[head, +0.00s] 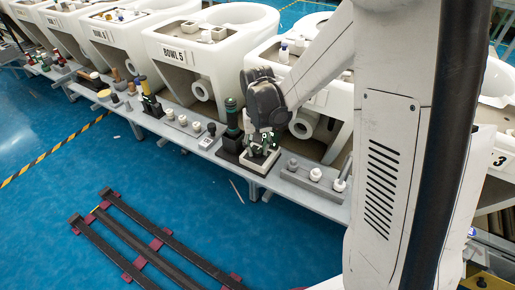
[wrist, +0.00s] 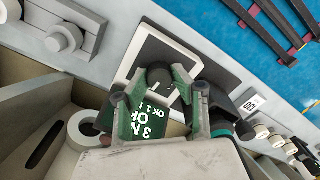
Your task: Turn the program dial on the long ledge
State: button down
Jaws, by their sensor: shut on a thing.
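The program dial is a dark round knob (wrist: 158,73) on a dark-faced panel with a white frame (wrist: 165,49), seen in the wrist view. In the head view its white-edged base (head: 258,166) sits on the long grey ledge (head: 318,200). My gripper (head: 262,147) is down over this base, and its fingers hide the knob there. In the wrist view my gripper (wrist: 160,82) has its green-padded fingertips on both sides of the knob, shut on it. How far the dial is turned cannot be told.
A dark cylinder with a green top (head: 231,112) stands close left of my gripper. Round white knobs (head: 316,174) sit close on its right. White bowl units (head: 185,50) line the back. The blue floor in front is open, with dark rails.

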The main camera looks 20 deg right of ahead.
aim_at(257, 150)
jog(key=n, duration=1.2)
jog(key=shift+n, duration=0.3)
dwell(0.4)
jog(key=c, duration=1.4)
grip_release()
jog(key=shift+c, duration=0.2)
jog(key=shift+r, duration=0.1)
notch_tip(257, 150, up, 12)
jog(key=shift+s, duration=0.1)
